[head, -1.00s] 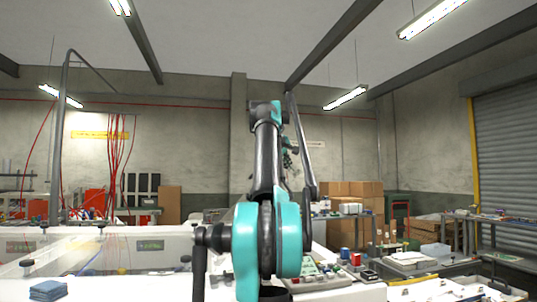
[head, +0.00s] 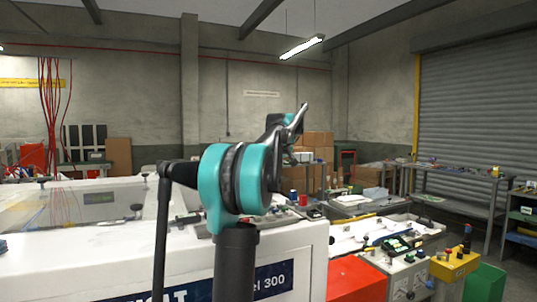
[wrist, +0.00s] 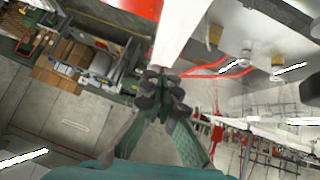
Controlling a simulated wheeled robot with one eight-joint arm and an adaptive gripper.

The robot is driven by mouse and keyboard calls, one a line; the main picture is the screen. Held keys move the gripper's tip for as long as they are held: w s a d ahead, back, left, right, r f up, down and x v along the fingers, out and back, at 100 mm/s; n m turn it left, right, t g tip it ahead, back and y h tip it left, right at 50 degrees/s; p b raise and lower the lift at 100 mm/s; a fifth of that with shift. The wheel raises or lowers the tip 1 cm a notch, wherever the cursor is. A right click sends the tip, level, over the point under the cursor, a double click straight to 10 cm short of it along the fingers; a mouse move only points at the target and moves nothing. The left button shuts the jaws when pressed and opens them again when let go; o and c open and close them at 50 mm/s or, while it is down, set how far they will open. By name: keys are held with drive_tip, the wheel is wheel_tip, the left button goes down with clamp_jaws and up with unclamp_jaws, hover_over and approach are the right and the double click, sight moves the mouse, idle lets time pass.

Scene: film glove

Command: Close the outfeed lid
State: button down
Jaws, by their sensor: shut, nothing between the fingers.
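A red panel (head: 356,278), a grey control box (head: 408,278) and a yellow box (head: 455,266) with buttons stand at the lower right. A green bin (head: 486,283) is beside them. Shelves (head: 460,185) and a roller door (head: 470,120) are behind. Some grey floor shows at right.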

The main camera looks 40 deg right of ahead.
drive_tip(key=shift+s+d+f+y, duration=0.1)
drive_tip(key=shift+d+f+y, duration=0.1)
drive_tip(key=shift+f, duration=0.65)
drive_tip(key=shift+d+f+y, duration=0.1)
drive_tip(key=shift+d+f, duration=0.05)
drive_tip(key=shift+f, duration=0.7)
drive_tip(key=shift+r, duration=0.1)
